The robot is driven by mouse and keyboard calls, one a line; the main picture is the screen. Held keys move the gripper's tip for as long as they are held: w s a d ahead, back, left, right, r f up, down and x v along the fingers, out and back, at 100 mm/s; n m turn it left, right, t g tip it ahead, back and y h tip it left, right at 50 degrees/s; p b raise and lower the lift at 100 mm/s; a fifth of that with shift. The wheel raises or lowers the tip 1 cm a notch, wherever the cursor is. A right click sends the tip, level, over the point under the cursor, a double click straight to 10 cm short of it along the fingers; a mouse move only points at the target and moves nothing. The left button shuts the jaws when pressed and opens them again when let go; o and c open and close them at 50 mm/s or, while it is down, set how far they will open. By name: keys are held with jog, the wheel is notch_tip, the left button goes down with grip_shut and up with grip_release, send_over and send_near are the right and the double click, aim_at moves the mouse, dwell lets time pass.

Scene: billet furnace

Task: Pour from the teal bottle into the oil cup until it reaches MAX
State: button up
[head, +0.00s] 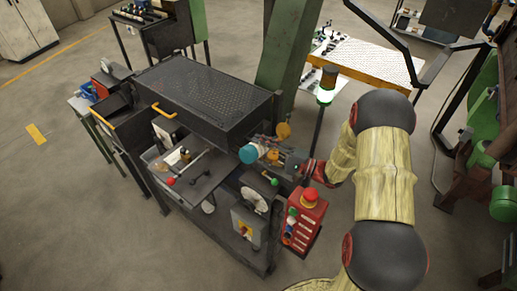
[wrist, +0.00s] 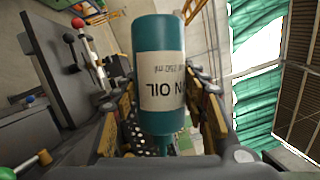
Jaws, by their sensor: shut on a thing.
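The teal bottle shows in the head view (head: 248,154) as a teal round end at the right front corner of the dark perforated table. In the wrist view the bottle (wrist: 158,48) has a white label reading "N OIL" upside down, and its narrow nozzle points toward the bottom of the picture. My gripper (head: 272,156) is shut on the bottle; its yellow-edged fingers flank it in the wrist view. The bottle looks tilted, but how far I cannot tell. I cannot pick out the oil cup or its MAX mark in either view, nor see any liquid flow.
The dark perforated table (head: 205,90) stands behind and left of the bottle. A red box with a red button (head: 309,196) stands at right below my gripper. A green column (head: 290,55) rises behind. The floor at left is mostly clear.

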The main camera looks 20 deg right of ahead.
jog(key=shift+w+d+r+m+p, duration=0.15)
jog(key=shift+r+m+p, duration=0.45)
jog(key=shift+p, duration=0.5)
dwell(5.6)
